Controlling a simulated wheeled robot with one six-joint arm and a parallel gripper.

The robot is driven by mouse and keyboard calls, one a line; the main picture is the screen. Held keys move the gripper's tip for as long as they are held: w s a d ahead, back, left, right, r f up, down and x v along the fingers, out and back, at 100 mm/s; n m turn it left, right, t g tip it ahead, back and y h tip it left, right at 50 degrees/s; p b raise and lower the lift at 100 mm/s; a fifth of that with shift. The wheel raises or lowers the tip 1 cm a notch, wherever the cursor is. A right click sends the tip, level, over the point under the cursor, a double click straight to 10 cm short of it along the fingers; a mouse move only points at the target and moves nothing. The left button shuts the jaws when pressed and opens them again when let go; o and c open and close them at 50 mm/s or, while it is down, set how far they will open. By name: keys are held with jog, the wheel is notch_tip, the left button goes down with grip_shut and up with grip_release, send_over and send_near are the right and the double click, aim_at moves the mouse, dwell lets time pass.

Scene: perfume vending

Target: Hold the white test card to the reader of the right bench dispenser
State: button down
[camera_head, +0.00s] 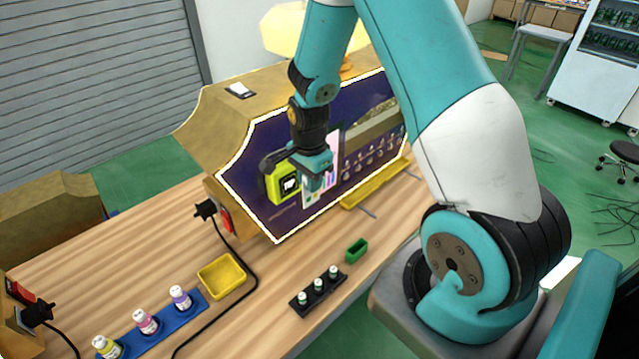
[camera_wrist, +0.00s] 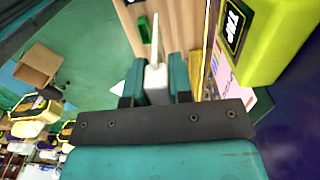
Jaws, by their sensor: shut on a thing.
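The bench dispenser (camera_head: 262,208) has a dark purple front with a lit white edge and stands on the wooden bench. Its yellow-green reader (camera_head: 283,184) has a black face with a white symbol; it also shows at the upper right of the wrist view (camera_wrist: 262,40). My gripper (camera_head: 317,190) is in front of the dispenser's face, just right of the reader in the head view. In the wrist view my gripper (camera_wrist: 154,88) is shut on the white test card (camera_wrist: 155,72), seen nearly edge-on. The card is apart from the reader there. I cannot make out the card in the head view.
A yellow tray (camera_head: 222,277), a black rack (camera_head: 303,306) of small bottles, a green holder (camera_head: 356,250) and a blue rack (camera_head: 190,308) with three bottles stand on the bench. A black cable (camera_head: 250,262) crosses it. Another dispenser (camera_head: 12,318) shows at the left edge.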

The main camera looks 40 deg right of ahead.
jog(key=shift+w+a, duration=0.1)
jog(key=shift+w, duration=2.8)
jog(key=s, duration=1)
jog(key=shift+d, duration=0.2)
